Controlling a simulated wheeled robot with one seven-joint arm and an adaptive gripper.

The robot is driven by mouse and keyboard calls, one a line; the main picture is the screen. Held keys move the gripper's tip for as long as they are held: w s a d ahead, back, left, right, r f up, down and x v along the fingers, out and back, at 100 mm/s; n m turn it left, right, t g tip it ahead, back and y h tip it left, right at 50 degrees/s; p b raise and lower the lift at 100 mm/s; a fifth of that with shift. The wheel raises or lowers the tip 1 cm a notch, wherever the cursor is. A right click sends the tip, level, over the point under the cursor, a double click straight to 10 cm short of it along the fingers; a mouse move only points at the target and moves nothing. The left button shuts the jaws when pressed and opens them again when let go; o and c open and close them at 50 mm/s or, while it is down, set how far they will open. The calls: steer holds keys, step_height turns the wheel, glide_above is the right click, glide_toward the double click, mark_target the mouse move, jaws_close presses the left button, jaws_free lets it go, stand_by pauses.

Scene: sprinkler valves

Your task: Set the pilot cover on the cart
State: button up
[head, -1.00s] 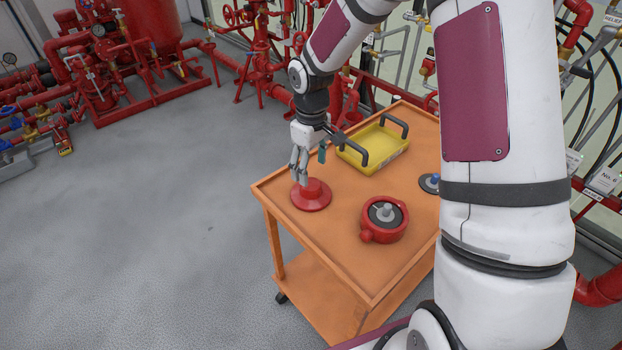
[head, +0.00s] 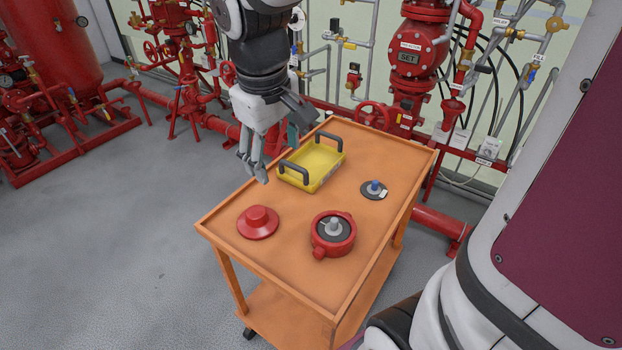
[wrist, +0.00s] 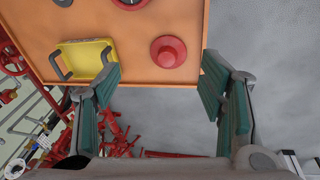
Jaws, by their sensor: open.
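The pilot cover looks to be the red flanged disc with a raised hub (head: 258,222). It lies flat on the orange cart (head: 290,280), near the cart's left corner. It also shows in the wrist view (wrist: 168,51), between and beyond my fingers. My gripper (head: 253,172) is open and empty. It hangs above the cart's left edge, clear of the red disc. In the wrist view my fingers (wrist: 160,85) are spread wide with nothing between them.
A yellow tray with dark handles (head: 312,166) stands at the cart's back. A round red housing with a grey stem (head: 333,234) sits right of the disc. A small dark disc with a blue knob (head: 375,189) lies at the right. Red piping and valves (head: 412,60) stand behind the cart.

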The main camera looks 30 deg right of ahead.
steer(key=s+r+m+t+y, duration=0.1)
steer(key=s+r+m+t, duration=0.1)
steer(key=s, duration=1.3)
steer(key=shift+s+a+r+m, duration=0.4)
steer(key=shift+r+m, duration=0.3)
steer(key=shift+r, duration=0.15)
